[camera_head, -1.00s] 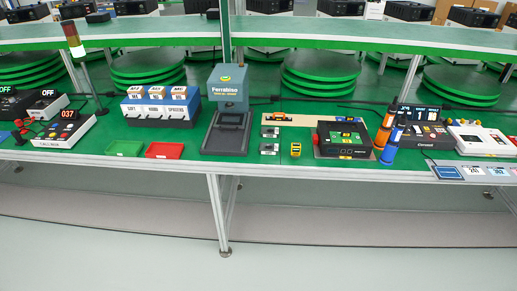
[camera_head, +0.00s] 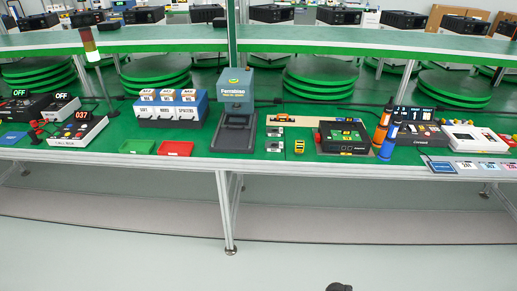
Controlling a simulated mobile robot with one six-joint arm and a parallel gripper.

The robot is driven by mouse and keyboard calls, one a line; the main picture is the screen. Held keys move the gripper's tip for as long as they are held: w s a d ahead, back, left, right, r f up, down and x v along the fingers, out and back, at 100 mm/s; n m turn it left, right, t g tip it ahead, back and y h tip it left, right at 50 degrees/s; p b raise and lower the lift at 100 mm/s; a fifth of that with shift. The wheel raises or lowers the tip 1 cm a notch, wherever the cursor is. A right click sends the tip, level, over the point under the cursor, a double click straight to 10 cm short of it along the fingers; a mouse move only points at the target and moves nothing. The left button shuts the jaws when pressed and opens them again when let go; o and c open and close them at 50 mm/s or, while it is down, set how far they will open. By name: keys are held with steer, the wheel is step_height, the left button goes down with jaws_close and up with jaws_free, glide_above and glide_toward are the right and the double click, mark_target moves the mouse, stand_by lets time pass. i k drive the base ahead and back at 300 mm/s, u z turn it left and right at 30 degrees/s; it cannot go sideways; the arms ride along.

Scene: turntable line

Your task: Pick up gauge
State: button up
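No object in view is plainly labelled as the gauge, and I cannot tell which one it is. A small yellow block-like item (camera_head: 299,146) stands on the green bench top near its front edge. Left of it lie two small grey items, one behind (camera_head: 275,132) and one in front (camera_head: 273,146). Behind them an orange item (camera_head: 282,119) lies on a beige strip (camera_head: 308,122). My gripper's fingers are not visible. Only a dark rounded shape, probably part of my arm, shows at the bottom edge, far below the bench top.
The bench (camera_head: 107,157) runs across the view. A grey-blue press-like machine (camera_head: 235,90) stands left of the small items; a black box with a green panel (camera_head: 343,138) and orange and blue cylinders stand right. The floor in front is clear.

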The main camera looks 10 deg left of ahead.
mark_target(299, 144)
steer(key=u, duration=0.3)
steer(key=k, duration=0.3)
steer(key=u, duration=1.7)
steer(key=k, duration=0.65)
steer(key=z, duration=0.45)
steer(key=i, duration=1.65)
steer(key=u, duration=0.25)
